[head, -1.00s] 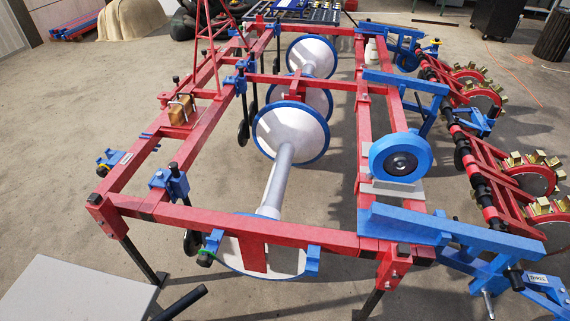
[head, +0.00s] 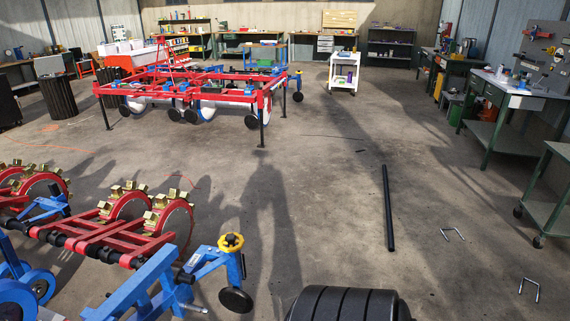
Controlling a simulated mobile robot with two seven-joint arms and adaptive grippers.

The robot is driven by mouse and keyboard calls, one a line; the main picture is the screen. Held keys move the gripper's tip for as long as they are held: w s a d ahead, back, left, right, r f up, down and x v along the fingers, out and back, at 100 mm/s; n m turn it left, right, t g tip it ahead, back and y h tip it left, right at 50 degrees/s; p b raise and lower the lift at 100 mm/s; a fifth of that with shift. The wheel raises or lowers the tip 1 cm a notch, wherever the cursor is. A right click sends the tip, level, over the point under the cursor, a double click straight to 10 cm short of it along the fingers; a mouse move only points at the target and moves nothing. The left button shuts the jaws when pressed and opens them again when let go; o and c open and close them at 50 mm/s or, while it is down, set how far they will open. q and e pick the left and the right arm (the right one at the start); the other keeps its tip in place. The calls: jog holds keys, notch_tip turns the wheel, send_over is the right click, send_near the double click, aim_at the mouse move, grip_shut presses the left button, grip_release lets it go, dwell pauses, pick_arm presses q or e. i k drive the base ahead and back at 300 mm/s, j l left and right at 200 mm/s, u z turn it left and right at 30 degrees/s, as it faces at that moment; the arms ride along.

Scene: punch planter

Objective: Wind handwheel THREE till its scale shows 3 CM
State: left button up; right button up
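A yellow handwheel (head: 231,242) sits on top of a blue post at the right end of the near planter (head: 112,240), low in the head view. A small black wheel (head: 236,300) is below it. I cannot read any number or scale on it, so I cannot tell whether it is handwheel three. Neither of my grippers shows in the head view.
A black ribbed drum (head: 345,305) lies at the bottom edge. A black bar (head: 388,208) and two metal U-shaped pieces lie on the floor. A second red frame (head: 195,82) stands farther back. Workbenches (head: 515,95) line the right side.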

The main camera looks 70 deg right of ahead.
aim_at(230, 238)
jog(key=z, duration=1.8)
